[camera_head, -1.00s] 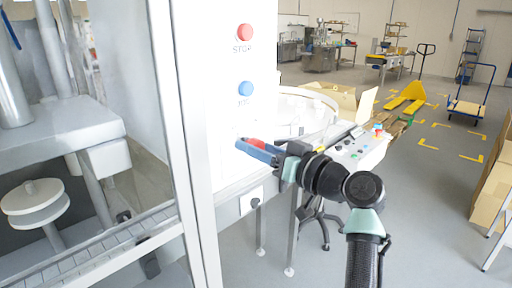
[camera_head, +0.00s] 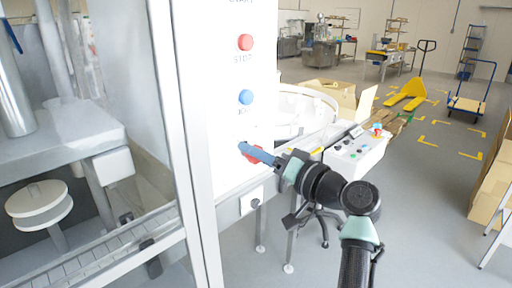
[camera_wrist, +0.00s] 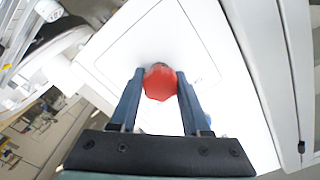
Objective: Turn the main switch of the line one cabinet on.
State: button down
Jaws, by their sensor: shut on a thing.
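The main switch is a red knob (camera_head: 256,158) low on the white front of the cabinet (camera_head: 222,120), below a blue button (camera_head: 246,97) and a red STOP button (camera_head: 245,42). My gripper (camera_head: 246,150) reaches it from the right, its blue fingers at the knob. In the wrist view the red knob (camera_wrist: 160,82) sits between the two fingertips (camera_wrist: 160,76), which are shut on its sides. The panel looks tilted there. The knob's pointer and any markings around it are hidden or too small to read.
A glazed door frame (camera_head: 180,130) stands left of the panel, with machinery behind it. A small control box with buttons (camera_head: 357,150) and a round white table (camera_head: 300,105) are close behind my arm. Open grey floor lies to the right, with a yellow pallet truck (camera_head: 405,97) farther back.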

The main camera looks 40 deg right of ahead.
jog(key=m+p, duration=0.3)
jog(key=m, duration=0.1)
jog(key=shift+r+m, duration=0.1)
jog(key=shift+m, duration=0.2)
jog(key=shift+m+p, duration=1.2)
jog(key=shift+m, duration=0.7)
jog(key=shift+f, duration=0.2)
jog(key=shift+c, duration=1.8)
grip_release()
jog(key=s+d+b, duration=0.1)
jog(key=s+b, duration=0.1)
jog(key=s, duration=1.1)
jog(key=shift+b, duration=0.4)
